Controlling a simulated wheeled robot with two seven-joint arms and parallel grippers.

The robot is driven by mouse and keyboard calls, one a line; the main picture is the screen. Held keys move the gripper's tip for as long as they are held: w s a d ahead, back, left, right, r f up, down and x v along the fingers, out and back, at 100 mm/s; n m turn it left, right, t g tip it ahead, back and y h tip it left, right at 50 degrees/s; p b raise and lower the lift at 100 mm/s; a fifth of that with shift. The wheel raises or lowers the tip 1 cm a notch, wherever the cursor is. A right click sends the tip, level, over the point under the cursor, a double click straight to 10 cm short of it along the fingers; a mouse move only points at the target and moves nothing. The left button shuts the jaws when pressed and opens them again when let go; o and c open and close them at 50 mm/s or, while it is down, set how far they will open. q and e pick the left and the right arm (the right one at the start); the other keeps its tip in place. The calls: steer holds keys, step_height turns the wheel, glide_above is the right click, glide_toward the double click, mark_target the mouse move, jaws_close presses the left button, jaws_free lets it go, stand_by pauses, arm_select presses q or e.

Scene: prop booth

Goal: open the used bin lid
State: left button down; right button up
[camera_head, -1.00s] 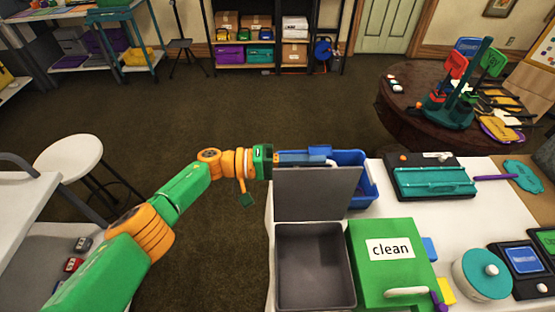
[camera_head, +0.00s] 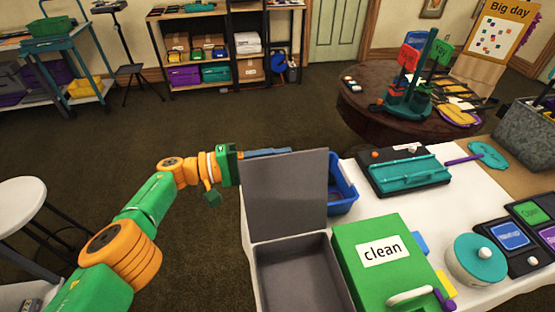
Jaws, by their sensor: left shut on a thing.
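The grey bin (camera_head: 300,275) stands open at the near left of the white table, and its inside looks empty. Its lid (camera_head: 285,193) is raised, hinged at the bin's back edge and standing about upright. No label shows on the side of the lid facing me. My left gripper (camera_head: 262,153) is at the lid's top left edge, shut, with its fingertips partly hidden behind the lid. The lid's handle is hidden from here. The green bin marked "clean" (camera_head: 352,280) beside it is closed, with a white handle on top. My right gripper is not in view.
A blue tray (camera_head: 343,192) lies behind the raised lid. A black and teal case (camera_head: 405,172), a teal round pot (camera_head: 477,262) and cue panels (camera_head: 508,235) stand to the right. A round dark table (camera_head: 355,118) is beyond. Open floor lies left of the table.

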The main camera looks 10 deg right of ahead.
mark_target(244, 165)
arm_select(q)
steer(key=shift+s+f, duration=0.1)
steer(key=shift+f, duration=0.15)
steer(key=c, duration=1)
jaws_free()
steer(key=shift+o, duration=0.6)
steer(key=shift+r, duration=0.15)
steer(key=a+p, duration=0.1)
steer(key=a, duration=0.6)
steer(key=shift+a, duration=0.1)
